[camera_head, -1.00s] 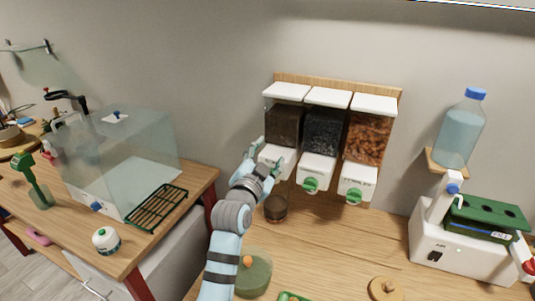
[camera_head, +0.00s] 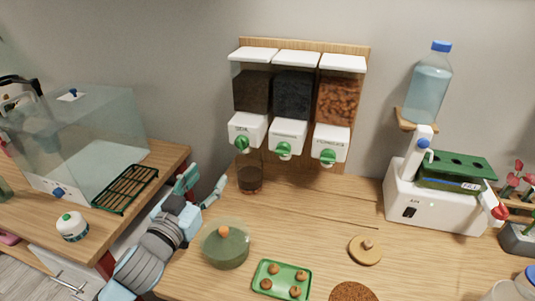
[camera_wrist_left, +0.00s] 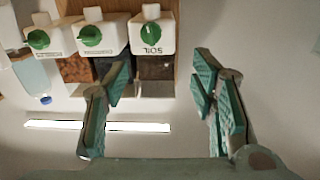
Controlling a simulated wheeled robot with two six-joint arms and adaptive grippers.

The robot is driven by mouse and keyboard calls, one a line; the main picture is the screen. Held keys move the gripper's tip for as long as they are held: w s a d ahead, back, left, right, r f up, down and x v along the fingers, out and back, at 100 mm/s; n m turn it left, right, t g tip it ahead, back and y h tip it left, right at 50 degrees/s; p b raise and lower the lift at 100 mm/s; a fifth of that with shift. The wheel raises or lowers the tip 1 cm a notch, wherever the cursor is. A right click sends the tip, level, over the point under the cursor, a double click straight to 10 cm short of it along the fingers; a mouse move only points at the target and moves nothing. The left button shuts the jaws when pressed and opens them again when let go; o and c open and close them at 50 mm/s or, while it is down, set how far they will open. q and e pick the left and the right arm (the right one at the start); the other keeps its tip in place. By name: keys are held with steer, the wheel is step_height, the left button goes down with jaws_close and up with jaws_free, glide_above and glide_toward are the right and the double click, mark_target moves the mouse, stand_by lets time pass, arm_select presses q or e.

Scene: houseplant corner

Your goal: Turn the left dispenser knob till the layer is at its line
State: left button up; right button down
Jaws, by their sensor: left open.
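The left dispenser (camera_head: 252,93) holds dark soil and hangs on the wall. Its green knob (camera_head: 242,144) is on the white front, which reads SOIL in the wrist view. A clear glass (camera_head: 250,174) stands under it with a dark layer in the bottom; I cannot make out its line. My left gripper (camera_head: 204,179) is open and empty, apart from the knob, to its lower left and beside the glass. In the left wrist view the knob (camera_wrist_left: 151,33) shows upside down beyond the spread fingers (camera_wrist_left: 163,90). My right gripper is not in view.
Two more dispensers with green knobs (camera_head: 284,150) (camera_head: 328,157) hang to the right. A green bowl (camera_head: 226,247), a green tray (camera_head: 260,291) and a wooden lid (camera_head: 365,251) lie on the table. A white machine (camera_head: 440,208) stands at right.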

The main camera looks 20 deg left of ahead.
mark_target(238, 146)
arm_select(q)
steer(key=shift+h, duration=0.4)
steer(key=w, duration=0.4)
steer(key=w+d, duration=0.1)
steer(key=w, duration=0.9)
steer(key=shift+w+d+b, duration=0.1)
steer(key=shift+d+b, duration=0.15)
steer(key=shift+b, duration=0.15)
steer(key=c, duration=1.2)
steer(key=shift+o, duration=0.2)
steer(key=m+p, duration=0.1)
steer(key=p, duration=0.2)
steer(key=shift+r+m, duration=0.25)
steer(key=shift+m, duration=0.15)
steer(key=shift+f+m, duration=0.15)
steer(key=shift+m, duration=0.15)
steer(key=shift+f, duration=0.1)
steer(key=o, duration=1.2)
steer(key=shift+c, duration=0.2)
